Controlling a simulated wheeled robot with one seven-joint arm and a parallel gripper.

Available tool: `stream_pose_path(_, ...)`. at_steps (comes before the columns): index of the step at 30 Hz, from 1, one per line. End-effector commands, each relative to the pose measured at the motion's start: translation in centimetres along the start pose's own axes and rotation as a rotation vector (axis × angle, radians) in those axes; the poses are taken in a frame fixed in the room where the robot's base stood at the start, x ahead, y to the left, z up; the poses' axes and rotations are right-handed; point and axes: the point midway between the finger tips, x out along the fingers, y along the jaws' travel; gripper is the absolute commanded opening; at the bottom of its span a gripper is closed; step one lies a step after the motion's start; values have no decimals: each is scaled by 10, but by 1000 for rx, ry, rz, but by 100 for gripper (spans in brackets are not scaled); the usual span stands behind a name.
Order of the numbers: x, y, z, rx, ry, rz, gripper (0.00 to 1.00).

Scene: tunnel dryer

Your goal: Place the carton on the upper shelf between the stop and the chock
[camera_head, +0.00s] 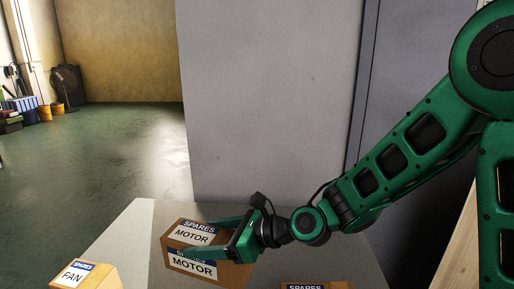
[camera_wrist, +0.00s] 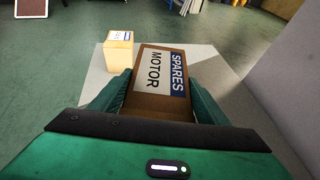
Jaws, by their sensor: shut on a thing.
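A brown carton (camera_head: 190,268) labelled SPARES MOTOR is between the fingers of my gripper (camera_head: 222,236). In the wrist view the carton (camera_wrist: 160,84) lies lengthwise between the two green fingers of my gripper (camera_wrist: 160,100), and its label faces the camera. My gripper is shut on its sides. The carton is over or on a pale grey surface (camera_head: 120,236); I cannot tell if it touches it. No upper shelf, stop or chock can be made out in either view.
A smaller carton (camera_head: 84,274) labelled SPARES FAN stands on the pale surface to the left. Another SPARES carton (camera_head: 317,286) shows partly at the bottom edge. A large grey wall panel (camera_head: 270,100) rises behind. Open green floor (camera_head: 90,160) lies at the left.

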Motion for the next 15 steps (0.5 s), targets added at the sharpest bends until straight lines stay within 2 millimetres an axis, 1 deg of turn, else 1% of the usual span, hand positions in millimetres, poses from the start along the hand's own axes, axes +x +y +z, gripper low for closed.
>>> stream_pose_path(1, -7, -22, -5, 20, -4, -42, 6)
stream_pose_path(2, -11, -33, -8, 30, -5, -65, 6)
stream_pose_path(3, -18, -48, -13, 44, -7, -97, 6)
stream_pose_path(8, -45, -105, -34, 97, -10, -221, 6)
stream_pose_path(9, -53, -119, -39, 110, -11, -252, 6)
stream_pose_path(11, -66, -139, -48, 129, -12, -299, 6)
stream_pose_path(15, -98, -182, -70, 172, -13, -407, 6)
